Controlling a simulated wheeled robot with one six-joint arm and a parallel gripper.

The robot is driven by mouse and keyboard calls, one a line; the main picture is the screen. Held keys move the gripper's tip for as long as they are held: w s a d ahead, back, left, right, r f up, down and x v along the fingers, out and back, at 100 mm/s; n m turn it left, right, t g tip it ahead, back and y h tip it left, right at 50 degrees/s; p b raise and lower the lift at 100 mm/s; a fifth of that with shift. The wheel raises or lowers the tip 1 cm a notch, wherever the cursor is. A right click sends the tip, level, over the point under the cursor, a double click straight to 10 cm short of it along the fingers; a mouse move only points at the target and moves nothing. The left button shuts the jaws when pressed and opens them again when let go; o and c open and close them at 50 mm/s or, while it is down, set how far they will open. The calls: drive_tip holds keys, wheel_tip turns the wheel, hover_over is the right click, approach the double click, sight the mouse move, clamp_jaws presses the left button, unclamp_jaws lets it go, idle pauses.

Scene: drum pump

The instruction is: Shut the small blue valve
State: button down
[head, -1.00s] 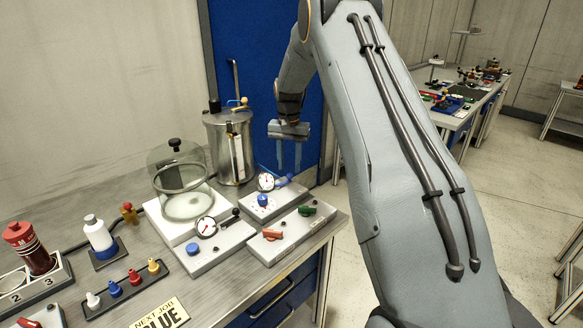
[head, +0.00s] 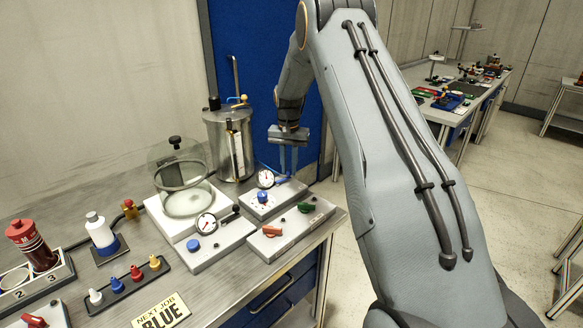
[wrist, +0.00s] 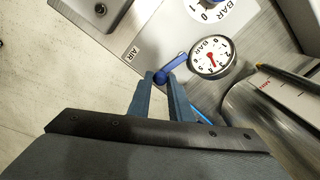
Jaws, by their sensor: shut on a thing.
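The small blue valve has a blue lever (wrist: 173,65) that shows in the wrist view beside a round pressure gauge (wrist: 211,57) and the word AIR. My gripper (wrist: 160,77) is shut on the blue lever, with a fingertip on each side of it. In the head view my gripper (head: 288,161) points down over the back right of the bench, just right of the same gauge (head: 265,178). The fingers hide part of the valve there.
A plate with a blue knob (head: 262,196) carries the gauge. A metal tank (head: 231,145) stands close left of my gripper; a glass bell jar (head: 182,178) is further left.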

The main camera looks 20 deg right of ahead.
drive_tip(key=shift+w+a+n+b, duration=0.15)
drive_tip(key=shift+w+n+b, duration=0.3)
drive_tip(key=shift+n+b, duration=0.3)
drive_tip(key=shift+w+a+r+n, duration=0.1)
drive_tip(key=shift+w+n, duration=0.05)
drive_tip(key=shift+n, duration=0.4)
drive_tip(key=c, duration=1.6)
unclamp_jaws()
drive_tip(key=shift+a, duration=0.1)
drive_tip(key=shift+c, duration=0.2)
